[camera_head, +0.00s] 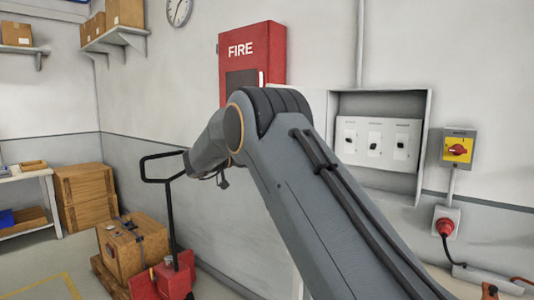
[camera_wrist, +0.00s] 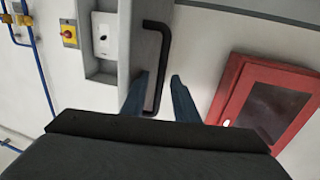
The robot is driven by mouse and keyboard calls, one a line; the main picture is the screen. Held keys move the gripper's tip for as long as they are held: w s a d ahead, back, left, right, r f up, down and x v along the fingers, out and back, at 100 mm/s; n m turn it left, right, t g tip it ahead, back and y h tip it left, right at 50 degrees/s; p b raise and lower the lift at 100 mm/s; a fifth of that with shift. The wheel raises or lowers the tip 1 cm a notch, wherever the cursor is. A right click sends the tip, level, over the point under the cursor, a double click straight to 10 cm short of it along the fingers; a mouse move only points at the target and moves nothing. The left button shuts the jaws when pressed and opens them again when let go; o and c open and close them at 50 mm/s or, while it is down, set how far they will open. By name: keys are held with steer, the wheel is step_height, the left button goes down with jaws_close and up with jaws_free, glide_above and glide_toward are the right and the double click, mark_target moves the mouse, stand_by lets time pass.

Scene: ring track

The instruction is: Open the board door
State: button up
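The electrical board (camera_head: 378,98) is a pale wall box at right in the head view. Its switches (camera_head: 375,142) are in plain sight. In the wrist view, a grey door panel (camera_wrist: 136,50) stands between a switch plate (camera_wrist: 104,36) and the fire cabinet. A black bar handle (camera_wrist: 158,40) runs along the panel. My gripper (camera_wrist: 159,74) is open, with one blue finger on each side of the handle's near part. I cannot tell whether a finger touches it. In the head view my arm hides most of the door and the handle.
A red fire cabinet (camera_head: 252,54) hangs close to the board. A yellow switch (camera_head: 459,147) and a red plug (camera_head: 446,226) are on the wall at right. A red pallet truck (camera_head: 172,274) with a wooden crate (camera_head: 132,246) stands at lower left.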

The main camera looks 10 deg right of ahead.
steer(key=b+v, duration=0.3)
steer(key=v, duration=0.4)
steer(key=shift+a, duration=0.4)
steer(key=shift+s, duration=0.15)
